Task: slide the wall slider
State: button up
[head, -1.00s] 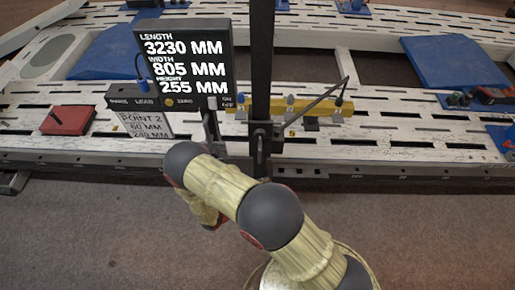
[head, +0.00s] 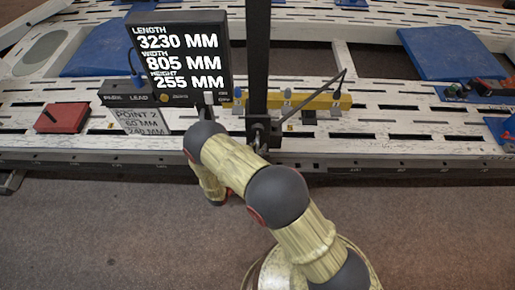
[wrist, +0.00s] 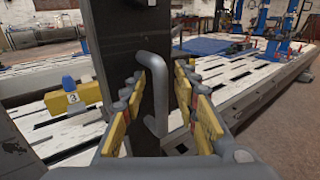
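The slider appears to be the dark upright post (head: 258,60) at the front edge of the white slotted bench; it also shows in the wrist view (wrist: 115,40). A grey bar handle (wrist: 158,100) stands upright on the post's face. My gripper (wrist: 158,84) is open, with one yellow-padded finger on each side of the handle. Gaps show between the fingers and the bar, and I cannot see contact. In the head view the fingers are not clear, as my arm reaches to the lower post and covers part of it.
A display (head: 180,58) stands left of the post, with a sign (head: 140,119) below it. A yellow bar (head: 320,103) with numbered pegs lies behind the post. A red block (head: 62,117) sits at left. Blue mats lie on the bench (head: 452,54). The front floor is clear.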

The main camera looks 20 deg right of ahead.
jog(key=shift+w+d, duration=0.15)
jog(key=shift+c, duration=0.7)
grip_shut()
